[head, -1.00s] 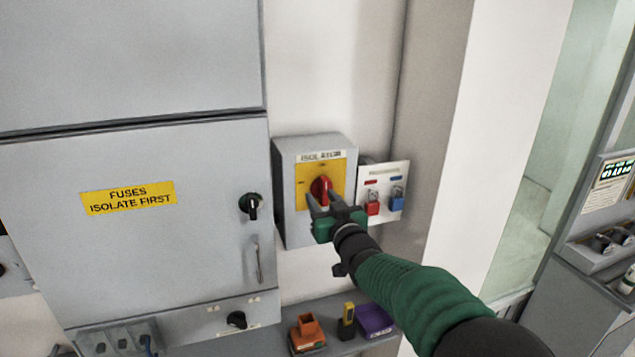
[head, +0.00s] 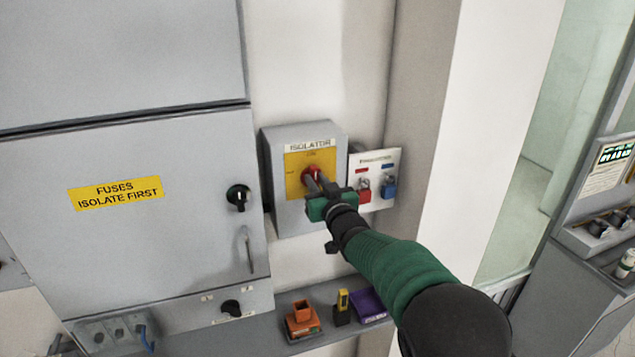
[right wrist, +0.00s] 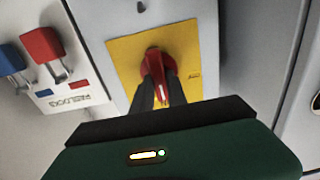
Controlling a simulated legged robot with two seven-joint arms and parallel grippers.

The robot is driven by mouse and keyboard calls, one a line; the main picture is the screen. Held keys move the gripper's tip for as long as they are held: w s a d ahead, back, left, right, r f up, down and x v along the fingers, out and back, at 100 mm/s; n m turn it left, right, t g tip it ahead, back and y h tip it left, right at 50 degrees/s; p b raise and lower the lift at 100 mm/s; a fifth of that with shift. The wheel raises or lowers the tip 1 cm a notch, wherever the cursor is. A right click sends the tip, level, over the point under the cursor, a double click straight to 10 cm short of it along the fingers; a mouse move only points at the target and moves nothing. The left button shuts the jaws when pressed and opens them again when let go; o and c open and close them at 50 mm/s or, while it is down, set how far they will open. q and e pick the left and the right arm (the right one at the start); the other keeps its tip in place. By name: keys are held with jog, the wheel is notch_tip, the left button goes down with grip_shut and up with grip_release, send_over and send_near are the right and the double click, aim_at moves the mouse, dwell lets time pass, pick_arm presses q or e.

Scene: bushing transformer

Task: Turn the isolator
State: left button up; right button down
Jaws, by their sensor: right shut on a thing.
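The isolator (head: 272,160) is a grey wall box with a yellow plate (head: 295,165) and a red rotary knob (head: 309,172). My right gripper (head: 318,184) is shut on the red knob, reaching in from the lower right. In the right wrist view, the dark fingers (right wrist: 161,92) sit on either side of the knob (right wrist: 158,61), in front of the yellow plate (right wrist: 122,55). The fingers and green gripper body hide part of the knob and the plate's lower right in the head view. My left gripper is not in view.
A padlock board (head: 388,160) with red and blue padlocks hangs just right of the isolator. A grey fuse cabinet (head: 130,250) with a black knob (head: 238,197) stands at left. Below, a shelf (head: 270,333) holds an orange item (head: 302,320), a yellow-black tool (head: 342,307) and a purple item (head: 367,305).

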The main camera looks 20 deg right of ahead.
jog(key=shift+d, duration=0.25)
jog(key=shift+a+f+n+b, duration=0.25)
jog(key=shift+f+n+b, duration=0.05)
jog(key=shift+n+b, duration=2.65)
jog(key=shift+a+f+n+b, duration=0.3)
jog(key=shift+n+b, duration=2.45)
jog(key=shift+n, duration=0.3)
jog(key=shift+a+f+n+b, duration=0.25)
jog(key=shift+f+n+b, duration=0.05)
jog(key=shift+n+b, duration=2.65)
jog(key=shift+s, duration=0.1)
jog(key=c, duration=1.3)
grip_release()
jog(key=shift+s+r, duration=0.1)
jog(key=shift+s, duration=0.05)
jog(key=shift+a+r, duration=0.15)
